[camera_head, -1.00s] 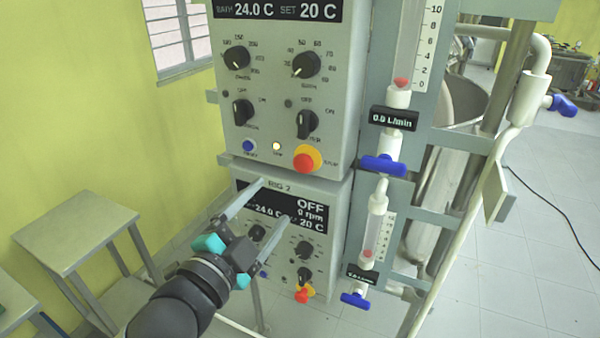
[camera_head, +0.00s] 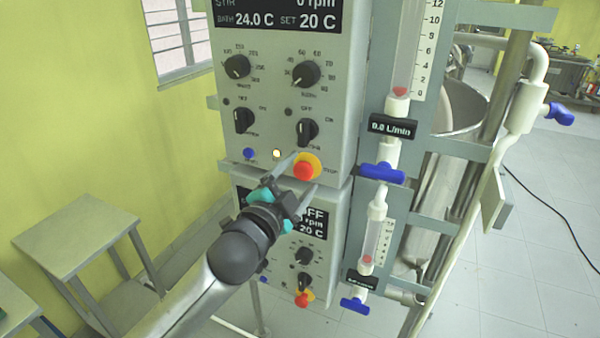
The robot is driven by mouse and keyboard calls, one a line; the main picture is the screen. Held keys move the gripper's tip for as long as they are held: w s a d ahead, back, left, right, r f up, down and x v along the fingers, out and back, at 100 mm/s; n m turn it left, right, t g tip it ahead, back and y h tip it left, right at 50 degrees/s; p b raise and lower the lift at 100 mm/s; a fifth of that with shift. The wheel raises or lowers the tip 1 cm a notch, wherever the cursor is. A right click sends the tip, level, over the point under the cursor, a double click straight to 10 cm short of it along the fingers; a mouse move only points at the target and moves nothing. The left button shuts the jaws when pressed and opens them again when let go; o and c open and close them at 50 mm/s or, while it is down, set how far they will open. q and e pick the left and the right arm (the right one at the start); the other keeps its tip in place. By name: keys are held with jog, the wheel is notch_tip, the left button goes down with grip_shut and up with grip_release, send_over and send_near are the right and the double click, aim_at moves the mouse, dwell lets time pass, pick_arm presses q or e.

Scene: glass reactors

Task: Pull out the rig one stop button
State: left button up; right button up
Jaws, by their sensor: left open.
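The rig one stop button (camera_head: 304,169) is a red mushroom button on a yellow base, low on the upper grey control panel (camera_head: 330,110). My left gripper (camera_head: 306,171) is open, with one finger's tip at the button's upper left and the other's just below it. The jaws are around or just in front of the button; I cannot tell whether they touch it. My right gripper is not in the view.
The lower panel (camera_head: 340,215), with its own red stop button (camera_head: 302,299), is partly hidden by my left gripper. Blue valve handles (camera_head: 382,173) and flow tubes stand close on the right. A grey stool (camera_head: 75,235) stands at the left.

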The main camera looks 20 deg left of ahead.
pick_arm(q)
jog(key=shift+w, duration=0.3)
jog(key=shift+c, duration=0.2)
grip_shut()
dwell(0.3)
dwell(0.7)
